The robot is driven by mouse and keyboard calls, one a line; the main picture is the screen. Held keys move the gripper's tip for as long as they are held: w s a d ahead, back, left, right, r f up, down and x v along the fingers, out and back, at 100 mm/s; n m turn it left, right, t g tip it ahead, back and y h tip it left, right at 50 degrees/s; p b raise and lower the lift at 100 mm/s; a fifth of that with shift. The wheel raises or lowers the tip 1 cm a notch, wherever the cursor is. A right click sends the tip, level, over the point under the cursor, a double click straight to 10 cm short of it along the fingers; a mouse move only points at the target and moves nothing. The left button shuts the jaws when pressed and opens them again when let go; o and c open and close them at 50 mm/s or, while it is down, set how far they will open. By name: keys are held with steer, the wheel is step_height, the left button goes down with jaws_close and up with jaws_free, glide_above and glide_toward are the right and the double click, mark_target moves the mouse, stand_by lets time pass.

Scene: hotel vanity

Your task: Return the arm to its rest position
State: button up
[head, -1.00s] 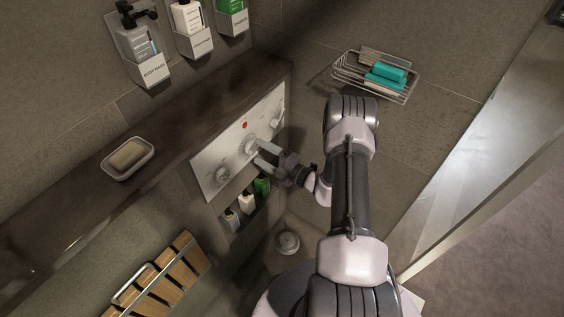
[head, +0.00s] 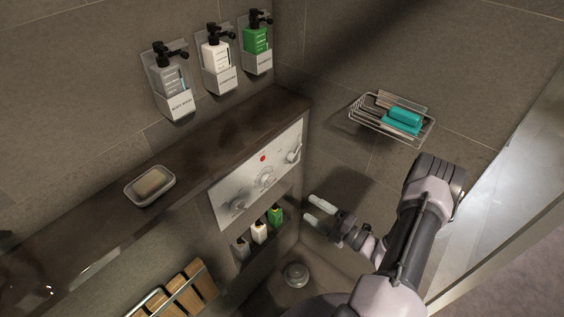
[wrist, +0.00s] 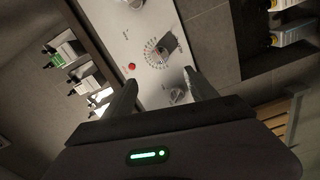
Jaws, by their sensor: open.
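My gripper (head: 316,210) is open and empty in the head view. It stands apart from the pale control panel (head: 232,211), to the right of it and in front of the wall. The panel carries several metal knobs, among them a middle knob (head: 264,178), and a red dot. In the wrist view the two fingers (wrist: 162,92) are spread, with the panel (wrist: 118,38) beyond them. A knob with a marked dial (wrist: 160,52) shows there above the fingers, and another knob (wrist: 178,96) shows between them.
A dark ledge (head: 215,140) holds a soap dish (head: 133,196). Pump bottles hang in wall holders (head: 182,106) above it. A wire basket (head: 358,125) with a teal item is on the right wall. Small bottles (head: 259,232) stand in a niche below the panel. A slatted wooden seat (head: 178,290) is at lower left.

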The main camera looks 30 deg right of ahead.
steer(key=a+r+n+g+y+b, duration=0.2)
steer(key=a+r+n+g+y, duration=0.4)
steer(key=a+r+n+g, duration=1.1)
steer(key=s+a+r+n+t+h+b, duration=0.1)
steer(key=s+a+r+n+t+h, duration=0.2)
steer(key=n, duration=1.2)
steer(key=s+a+r+n+t+h+b, duration=0.1)
steer(key=s+a+r+n+h, duration=0.5)
steer(key=n, duration=1)
steer(key=s+r+t+h, duration=0.1)
steer(key=s+r, duration=0.2)
steer(key=s, duration=0.2)
steer(key=shift+s+t, duration=0.3)
steer(key=shift+t, duration=0.1)
steer(key=shift+r, duration=0.1)
